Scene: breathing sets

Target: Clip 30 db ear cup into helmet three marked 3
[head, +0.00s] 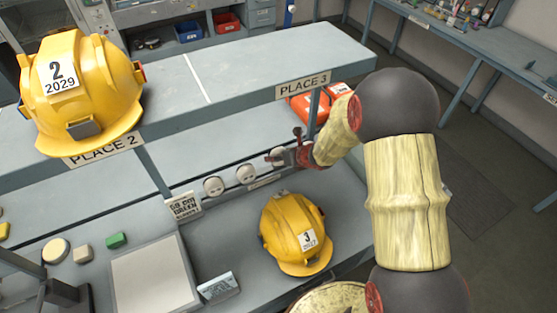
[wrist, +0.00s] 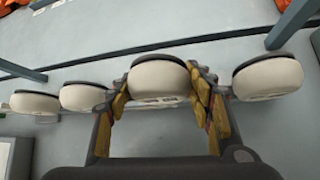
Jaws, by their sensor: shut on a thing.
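Helmet three (head: 285,220) is yellow, with a white label marked 3, and sits upright on the lower bench in the head view. My gripper (head: 280,156) is behind it, at a row of pale round ear cups. In the wrist view my gripper (wrist: 162,98) is shut on a white ear cup (wrist: 159,77) with a dark rim, one finger on each side. Another ear cup (wrist: 268,77) stands close to its right, and two (wrist: 82,97) (wrist: 35,102) stand to its left. I cannot read a rating on the held cup.
A yellow helmet marked 2 (head: 85,105) stands on the raised shelf (head: 250,75). A sign reading GREEN (head: 185,206) stands left of the row, its first line unclear. A pale square plate (head: 153,280) lies at the lower left. A red-orange object (head: 305,107) is behind the shelf post.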

